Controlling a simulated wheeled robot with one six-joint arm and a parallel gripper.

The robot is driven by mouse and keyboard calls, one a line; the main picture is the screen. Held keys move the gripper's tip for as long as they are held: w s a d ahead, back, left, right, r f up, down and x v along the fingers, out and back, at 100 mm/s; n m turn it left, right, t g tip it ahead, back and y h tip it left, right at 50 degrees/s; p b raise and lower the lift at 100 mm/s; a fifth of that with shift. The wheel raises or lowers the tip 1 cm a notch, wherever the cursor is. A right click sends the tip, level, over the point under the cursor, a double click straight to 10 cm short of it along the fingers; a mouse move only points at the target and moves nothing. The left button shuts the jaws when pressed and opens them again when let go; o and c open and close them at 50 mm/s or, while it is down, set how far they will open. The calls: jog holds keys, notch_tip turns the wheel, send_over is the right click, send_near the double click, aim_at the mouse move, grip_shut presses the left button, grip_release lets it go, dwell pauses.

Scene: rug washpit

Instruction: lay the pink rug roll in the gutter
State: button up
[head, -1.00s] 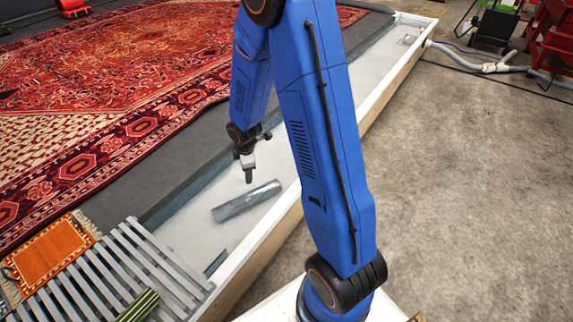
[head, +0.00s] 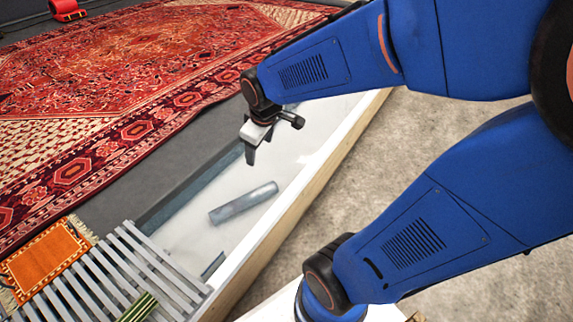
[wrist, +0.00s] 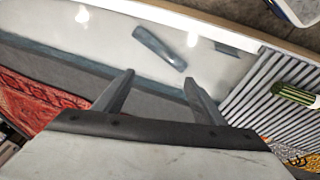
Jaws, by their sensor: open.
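No pink rug roll shows clearly in either view. The gutter is a long pale trough (head: 195,228) with a light wooden outer side; the wrist view shows its floor (wrist: 108,42) too. My gripper (head: 254,158) hangs above the gutter, beyond the cylinder. In the wrist view my gripper's fingers (wrist: 158,78) are apart with nothing between them, and the cylinder lies beyond their tips.
A grey slatted rack (head: 120,275) covers the gutter's near end, with a green striped roll (head: 137,307) on it. A large red patterned rug (head: 130,70) lies left. A red object (head: 66,9) stands at the far left.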

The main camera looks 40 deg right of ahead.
jog(key=s+a+r+m, duration=0.1)
jog(key=s+r+m, duration=0.1)
jog(key=s, duration=0.6)
jog(key=s+r+m, duration=0.3)
jog(key=s+r, duration=0.1)
jog(key=s, duration=0.3)
jog(key=shift+s+a+r+t+y, duration=0.2)
jog(key=shift+s+a+t+y, duration=0.1)
jog(key=shift+s+a+y, duration=0.1)
